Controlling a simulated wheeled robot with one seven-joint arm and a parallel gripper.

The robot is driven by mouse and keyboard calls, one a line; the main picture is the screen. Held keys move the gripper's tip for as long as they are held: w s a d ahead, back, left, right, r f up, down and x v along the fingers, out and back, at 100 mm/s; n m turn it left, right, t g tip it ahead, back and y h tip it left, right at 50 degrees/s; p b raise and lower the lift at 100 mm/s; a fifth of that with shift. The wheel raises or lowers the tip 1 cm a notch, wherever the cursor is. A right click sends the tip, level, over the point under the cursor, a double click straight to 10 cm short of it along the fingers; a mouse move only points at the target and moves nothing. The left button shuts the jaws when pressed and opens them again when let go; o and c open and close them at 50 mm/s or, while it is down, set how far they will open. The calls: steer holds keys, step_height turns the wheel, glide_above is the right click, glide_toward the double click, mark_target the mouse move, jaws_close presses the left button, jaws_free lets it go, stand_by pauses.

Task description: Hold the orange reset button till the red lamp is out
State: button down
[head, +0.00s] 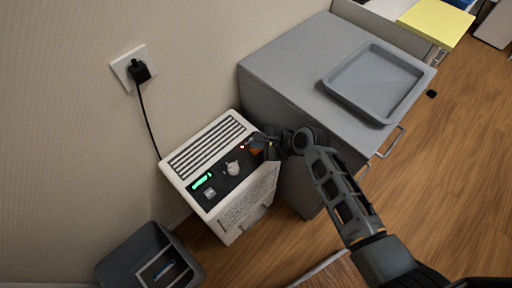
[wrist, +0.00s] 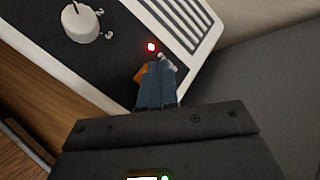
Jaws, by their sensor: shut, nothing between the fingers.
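The orange reset button (wrist: 140,74) is on the black panel of a white appliance (head: 222,170). In the wrist view most of it is hidden behind my gripper (wrist: 157,72), and an orange edge shows left of the fingers. My gripper's fingers are shut together with their tips over the button. I cannot tell whether they press it. The red lamp (wrist: 151,46) glows just beyond the fingertips. In the head view the lamp (head: 242,147) is a small lit dot left of my gripper (head: 257,143).
The panel also has a white knob (head: 233,168) and a green lit display (head: 202,180). A grey cabinet (head: 285,50) with a tray (head: 376,82) stands close on the right. A dark bin (head: 130,262) is at lower left. A black plug (head: 139,70) sits in the wall socket.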

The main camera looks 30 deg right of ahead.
mark_target(258, 151)
steer(key=shift+f, duration=0.15)
steer(key=shift+f, duration=0.3)
steer(key=shift+f, duration=0.35)
stand_by(2.0)
steer(key=shift+r, duration=0.1)
stand_by(1.2)
steer(key=shift+r+p, duration=0.7)
steer(key=shift+r, duration=0.05)
step_height(258, 151, up, 5)
steer(key=p, duration=0.5)
stand_by(0.4)
